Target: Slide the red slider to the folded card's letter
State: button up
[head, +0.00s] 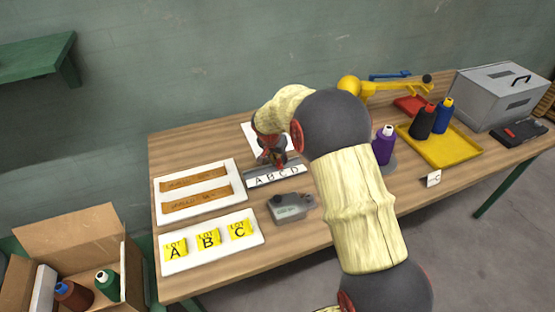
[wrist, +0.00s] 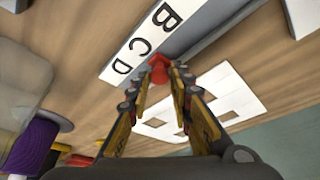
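The lettered rail (head: 277,176) lies mid-table, with A, B, C and D on its white strip. In the wrist view the strip (wrist: 138,50) shows B, C and D. In the head view my gripper (head: 271,157) is over the back of the rail and hides the slider. The small folded card (head: 433,179) stands near the front right edge; its letter looks like C but is tiny.
A grey device (head: 291,208) sits in front of the rail. A white board with yellow lot cards (head: 256,240) and one with brown strips (head: 236,175) lie left. A purple bottle (head: 384,146) and a yellow tray (head: 462,153) with bottles stand right of my arm.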

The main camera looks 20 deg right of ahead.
jog(key=o, duration=0.3)
jog(key=shift+o, duration=0.2)
jog(key=v, duration=1.2)
